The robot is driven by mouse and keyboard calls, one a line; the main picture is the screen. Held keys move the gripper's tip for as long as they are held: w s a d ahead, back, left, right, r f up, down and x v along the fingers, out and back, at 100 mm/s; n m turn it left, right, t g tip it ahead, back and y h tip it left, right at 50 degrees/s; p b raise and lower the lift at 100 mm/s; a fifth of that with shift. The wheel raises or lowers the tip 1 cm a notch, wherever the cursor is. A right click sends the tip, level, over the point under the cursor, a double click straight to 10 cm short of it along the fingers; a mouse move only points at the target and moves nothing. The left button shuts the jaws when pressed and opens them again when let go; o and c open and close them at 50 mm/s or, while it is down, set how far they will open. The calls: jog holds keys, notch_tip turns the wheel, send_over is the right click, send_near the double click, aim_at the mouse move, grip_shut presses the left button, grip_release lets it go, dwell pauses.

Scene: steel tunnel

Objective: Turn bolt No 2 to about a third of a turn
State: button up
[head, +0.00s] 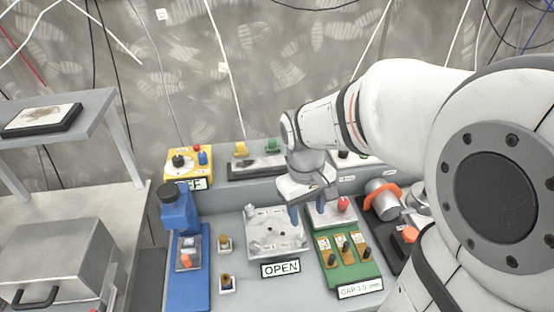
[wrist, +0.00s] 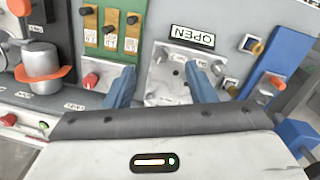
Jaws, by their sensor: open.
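A square metal plate (head: 275,232) with bolts near its corners lies on the bench behind an OPEN sign (head: 281,268). The plate (wrist: 182,76) also shows in the wrist view, partly hidden by a blue finger. I cannot read the bolt numbers, so I cannot tell which bolt is No 2. One bolt (wrist: 217,66) shows near the right finger and another (wrist: 161,53) lies between the fingers. My gripper (head: 308,218) is open and empty, pointing down over the plate's right side. Its two blue fingers (wrist: 160,72) are apart; contact with a bolt is not visible.
A green panel (head: 345,262) with several black knobs stands right of the plate. A red knob (head: 343,203) is close to my gripper. A metal cylinder with an orange ring (head: 383,193) stands further right. A blue device (head: 180,220) stands left.

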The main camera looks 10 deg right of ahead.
aim_at(301, 237)
jog(key=w+a+f+n+g+h+p, duration=0.1)
jog(key=w+a+f+n+g+h, duration=0.1)
jog(key=w+f+n+g, duration=0.3)
jog(key=shift+m+t, duration=0.7)
jog(key=shift+t, duration=0.1)
jog(key=shift+w+f+p+x, duration=0.1)
jog(key=shift+w+p+x, duration=0.1)
jog(key=shift+x, duration=1.3)
jog(key=shift+w+f+p+x, duration=0.1)
jog(key=shift+w+x, duration=0.15)
jog(key=shift+x, duration=1.25)
jog(key=shift+w+f+p+x, duration=0.1)
jog(key=shift+w+p+x, duration=0.1)
jog(key=shift+x, duration=1.3)
jog(key=shift+c, duration=0.4)
jog(key=c, duration=0.9)
